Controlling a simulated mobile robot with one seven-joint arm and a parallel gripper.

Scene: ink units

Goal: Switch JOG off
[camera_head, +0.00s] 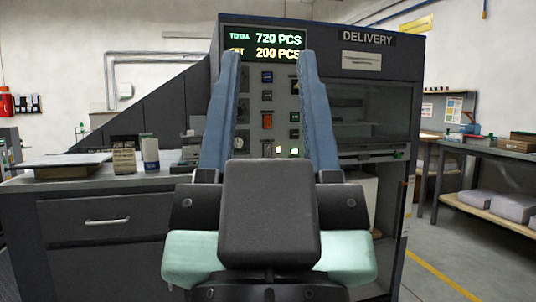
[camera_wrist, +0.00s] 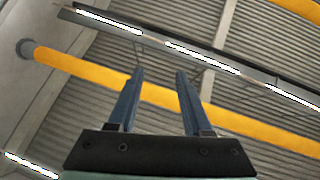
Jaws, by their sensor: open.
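The control panel (camera_head: 254,104) stands on the front of the dark delivery unit and shows between my gripper's fingers. It has two columns of small controls, including a red-orange button (camera_head: 267,121), a dark blue button (camera_head: 267,77) and a lit control (camera_head: 294,152) low on the right. The labels are too small to read, so I cannot tell which is JOG. My gripper (camera_head: 268,54) is open and empty, fingers pointing up in front of the panel. The wrist view shows the open fingers (camera_wrist: 159,75) against the ceiling, with no panel in sight.
A display (camera_head: 265,44) reads TOTAL 720 PCS, with 200 PCS below.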

